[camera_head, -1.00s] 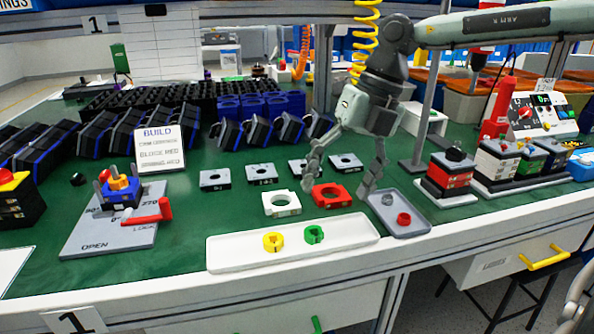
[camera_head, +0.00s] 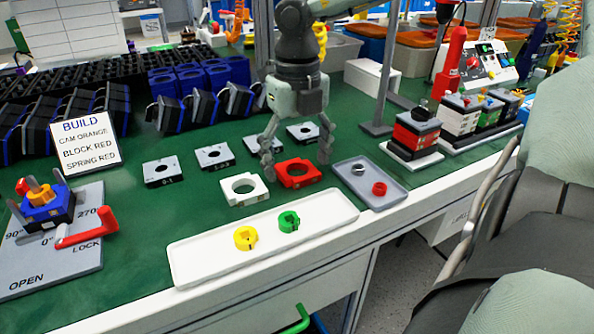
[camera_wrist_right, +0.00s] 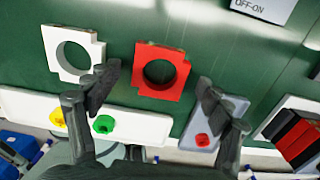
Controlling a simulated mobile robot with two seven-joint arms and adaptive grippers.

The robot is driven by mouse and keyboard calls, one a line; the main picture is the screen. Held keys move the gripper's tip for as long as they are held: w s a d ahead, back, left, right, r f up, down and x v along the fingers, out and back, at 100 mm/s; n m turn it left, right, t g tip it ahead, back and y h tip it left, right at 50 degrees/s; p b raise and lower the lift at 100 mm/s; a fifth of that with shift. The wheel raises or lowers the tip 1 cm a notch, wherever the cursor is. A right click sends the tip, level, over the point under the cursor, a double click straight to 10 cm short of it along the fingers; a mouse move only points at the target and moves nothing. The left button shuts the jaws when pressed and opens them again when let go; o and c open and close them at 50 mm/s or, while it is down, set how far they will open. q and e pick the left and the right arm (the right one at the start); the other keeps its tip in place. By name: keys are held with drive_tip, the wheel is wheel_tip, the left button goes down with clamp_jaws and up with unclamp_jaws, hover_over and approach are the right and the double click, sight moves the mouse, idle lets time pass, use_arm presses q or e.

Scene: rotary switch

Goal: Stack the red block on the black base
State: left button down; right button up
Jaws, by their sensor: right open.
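The red block (camera_head: 300,183), a square with a round hole, lies flat on the green table right of a matching white block (camera_head: 243,201). My right gripper (camera_head: 296,158) points down over the red block, fingers spread on either side and empty. In the right wrist view the red block (camera_wrist_right: 158,94) lies ahead of and between the open fingertips (camera_wrist_right: 157,86); contact is not visible. On the grey fixture plate (camera_head: 85,258) at left stands a dark base (camera_head: 62,216) with blue and orange parts on top. I cannot tell whether this is the task's black base. My left gripper is out of view.
A white tray (camera_head: 205,262) with yellow and green rings lies in front. A grey tray (camera_head: 375,170) with a red ring lies right of the block. Several black plates (camera_head: 214,155) lie behind. A red handle (camera_head: 90,232) rises from the fixture. A sign (camera_head: 84,140) stands behind it.

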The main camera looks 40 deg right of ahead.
drive_tip(key=shift+f, duration=0.1)
drive_tip(key=shift+c, duration=0.2)
drive_tip(key=c, duration=1.2)
drive_tip(key=shift+o, duration=0.2)
